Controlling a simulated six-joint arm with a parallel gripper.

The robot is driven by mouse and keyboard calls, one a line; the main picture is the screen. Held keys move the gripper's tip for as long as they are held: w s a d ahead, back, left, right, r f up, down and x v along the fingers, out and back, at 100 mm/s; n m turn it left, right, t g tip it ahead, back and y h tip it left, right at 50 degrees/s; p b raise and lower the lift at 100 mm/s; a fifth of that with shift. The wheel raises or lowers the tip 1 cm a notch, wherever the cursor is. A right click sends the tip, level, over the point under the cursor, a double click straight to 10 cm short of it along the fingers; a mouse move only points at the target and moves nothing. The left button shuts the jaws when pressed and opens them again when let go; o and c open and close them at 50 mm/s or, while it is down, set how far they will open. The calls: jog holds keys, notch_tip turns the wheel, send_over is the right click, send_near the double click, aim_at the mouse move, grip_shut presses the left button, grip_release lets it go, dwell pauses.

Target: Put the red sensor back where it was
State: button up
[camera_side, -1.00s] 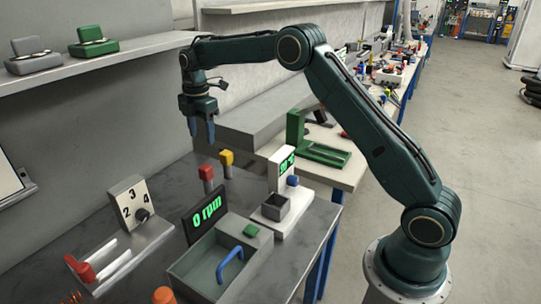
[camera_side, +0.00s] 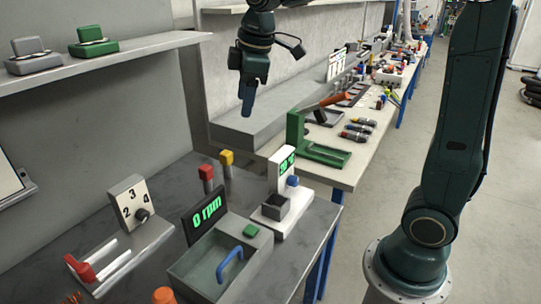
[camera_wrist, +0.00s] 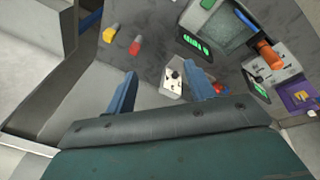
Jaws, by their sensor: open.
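The red sensor (camera_side: 206,173) appears as a red block at the back of the dark bench, beside a yellow block (camera_side: 226,158). In the wrist view the red sensor (camera_wrist: 135,46) and the yellow block (camera_wrist: 110,33) lie beyond my fingers, towards the upper left. My gripper (camera_side: 246,108) hangs high above and behind the bench, to the right of both blocks, touching nothing. In the wrist view my gripper (camera_wrist: 161,84) has its two blue fingers wide apart, with nothing held between them.
A grey box with a 0 rpm display (camera_side: 208,212) and a blue handle stands at the bench front. A white display stand (camera_side: 279,205) is right of it. A dial panel (camera_side: 134,205) and red-handled slider (camera_side: 82,270) are left. A green stand (camera_side: 318,150) sits on the farther bench.

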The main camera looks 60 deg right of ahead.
jog(key=s+a+f+m+t, duration=0.1)
jog(key=s+m, duration=0.3)
jog(key=s, duration=0.7)
jog(key=s+a+f+m+t, duration=0.1)
jog(key=s+f+m, duration=0.2)
jog(key=s, duration=0.8)
jog(key=shift+f+m+t, duration=0.2)
jog(key=shift+m+t, duration=0.1)
jog(key=shift+m, duration=0.5)
jog(key=shift+w+a, duration=0.1)
